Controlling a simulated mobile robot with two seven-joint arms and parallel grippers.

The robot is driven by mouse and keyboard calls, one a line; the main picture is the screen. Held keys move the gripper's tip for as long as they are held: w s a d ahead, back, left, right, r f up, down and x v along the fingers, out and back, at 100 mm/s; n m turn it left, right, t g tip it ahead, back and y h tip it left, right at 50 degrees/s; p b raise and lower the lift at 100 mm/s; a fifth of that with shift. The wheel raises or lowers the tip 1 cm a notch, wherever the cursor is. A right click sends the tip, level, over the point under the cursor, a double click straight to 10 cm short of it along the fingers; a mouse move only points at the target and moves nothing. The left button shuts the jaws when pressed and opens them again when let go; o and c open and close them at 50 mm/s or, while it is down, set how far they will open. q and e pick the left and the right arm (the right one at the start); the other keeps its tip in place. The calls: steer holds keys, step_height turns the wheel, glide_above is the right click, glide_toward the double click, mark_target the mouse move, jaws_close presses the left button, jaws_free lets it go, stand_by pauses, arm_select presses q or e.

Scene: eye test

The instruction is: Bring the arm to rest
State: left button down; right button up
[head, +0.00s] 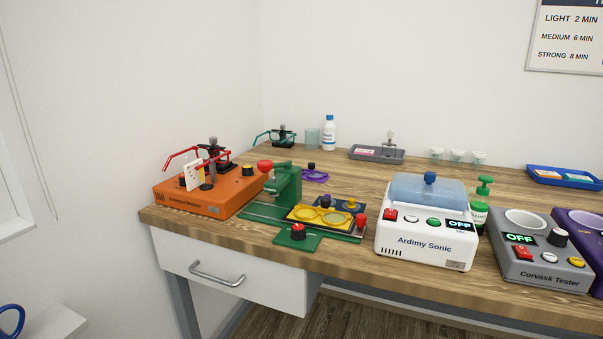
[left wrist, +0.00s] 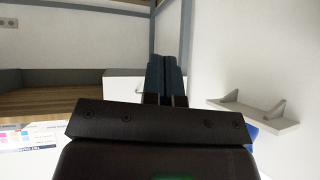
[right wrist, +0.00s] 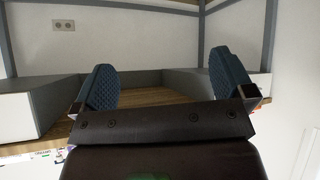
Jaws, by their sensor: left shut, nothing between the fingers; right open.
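My left gripper (left wrist: 167,75) shows in the left wrist view with its two blue fingers together and nothing between them. My right gripper (right wrist: 163,85) shows in the right wrist view with its blue ridged fingers wide apart and empty. Neither gripper shows in the head view, and neither touches anything that I can see. The wooden workbench (head: 340,261) fills the middle of the head view.
On the bench stand an orange device (head: 205,195), a green press (head: 288,185), the white Ardimy Sonic unit (head: 424,246) and the grey Corvask Tester (head: 550,273). A white drawer (head: 235,272) is under the bench. A small shelf (left wrist: 255,115) is on the wall.

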arm_select(q)
step_height(320, 180, up, 10)
steer(key=t+p, duration=0.1)
steer(key=p, duration=1)
steer(key=shift+w+a+n, duration=0.25)
steer(key=shift+w+n, duration=0.05)
steer(key=shift+w, duration=0.15)
arm_select(e)
step_height(320, 180, up, 10)
steer(key=m+t, duration=0.1)
steer(key=shift+w+d, duration=0.15)
steer(key=shift+w, duration=0.1)
arm_select(q)
steer(key=shift+f, duration=0.2)
arm_select(e)
steer(key=shift+f, duration=0.25)
steer(key=shift+w+r, duration=0.1)
steer(key=shift+r, duration=0.05)
